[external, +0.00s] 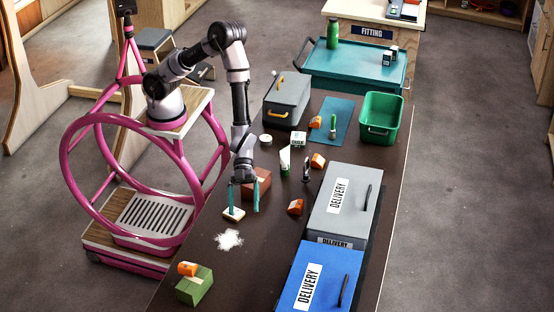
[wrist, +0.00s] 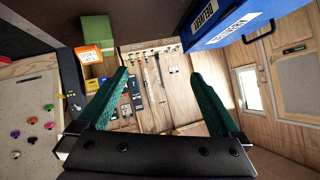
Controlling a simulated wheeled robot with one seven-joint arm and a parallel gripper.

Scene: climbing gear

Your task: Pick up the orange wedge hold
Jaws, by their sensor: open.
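Several small orange pieces are in the external view, and I cannot tell which is meant by the wedge hold. One orange piece (external: 187,268) lies on a green box at the near left end of the table. It also shows in the wrist view (wrist: 91,31), with a white label. My gripper (external: 244,210) is open and empty, pointing down above the table's left side. Its green fingers show apart in the wrist view (wrist: 158,76).
A small pale block (external: 233,214) sits by the left fingertip; contact is unclear. A brown-red box (external: 262,183) stands behind the gripper. White powder (external: 229,240) lies in front. Grey (external: 325,230) and blue (external: 335,262) delivery boxes line the right edge. A green bin (external: 381,110) stands farther back.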

